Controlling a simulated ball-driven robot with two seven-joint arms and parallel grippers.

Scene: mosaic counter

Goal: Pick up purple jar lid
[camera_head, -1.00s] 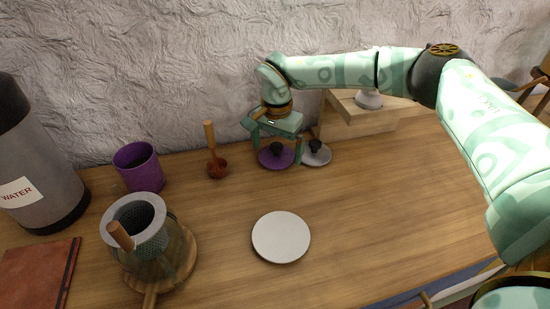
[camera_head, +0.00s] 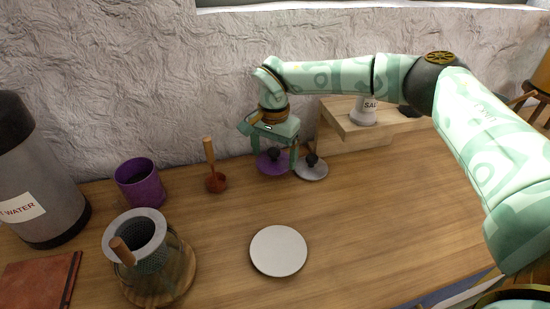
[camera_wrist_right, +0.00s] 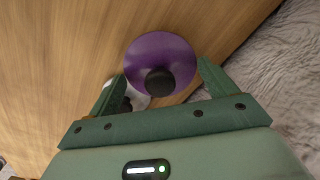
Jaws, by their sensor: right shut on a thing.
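The purple jar lid (camera_head: 270,166), a round disc with a black knob, is near the back of the counter. My right gripper (camera_head: 275,158) reaches down over it from above, with its fingers on either side. In the right wrist view the purple lid (camera_wrist_right: 160,52) sits between the two fingertips (camera_wrist_right: 160,77), and the gripper is shut on it. The lid appears slightly above the counter. My left gripper is not in view.
A grey lid (camera_head: 316,173) with a dark knob lies close to the right. A wooden shelf (camera_head: 350,137) bears a salt shaker (camera_head: 364,113). A wooden-handled tool (camera_head: 209,152) and purple cup (camera_head: 140,185) stand left. A white plate (camera_head: 278,250) lies in front.

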